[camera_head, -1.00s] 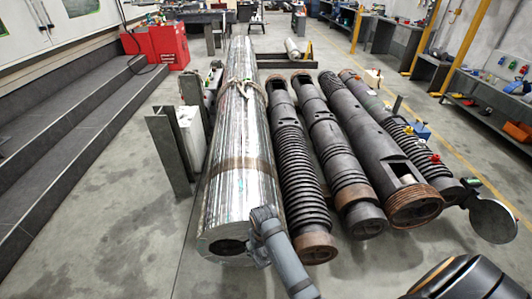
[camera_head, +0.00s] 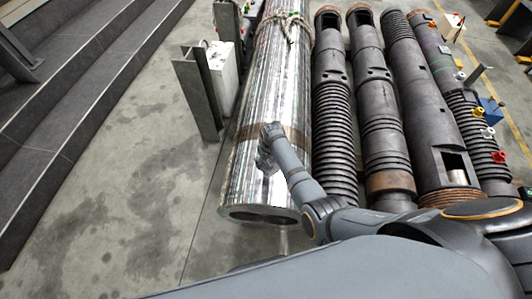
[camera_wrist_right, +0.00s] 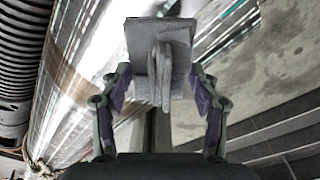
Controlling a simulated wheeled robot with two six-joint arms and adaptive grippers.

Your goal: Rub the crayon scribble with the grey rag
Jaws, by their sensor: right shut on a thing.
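The grey rag (camera_wrist_right: 160,35) is a flat grey pad with a raised ridge, seen close up in the right wrist view. My right gripper (camera_wrist_right: 159,92) has its two purple-padded fingers on either side of it and is shut on it. In the head view my right gripper (camera_head: 268,150) is over the near part of the shiny silver barrel (camera_head: 262,85); the rag is too small to make out there. I cannot tell whether it touches the metal. My left gripper is not in view.
Several dark ribbed pipes (camera_head: 380,110) lie side by side right of the silver barrel. A rope (camera_head: 287,27) is tied round its far part. A steel beam (camera_head: 197,95) and a white box (camera_head: 222,72) stand at its left. Grey steps (camera_head: 60,90) are further left, with clear floor between.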

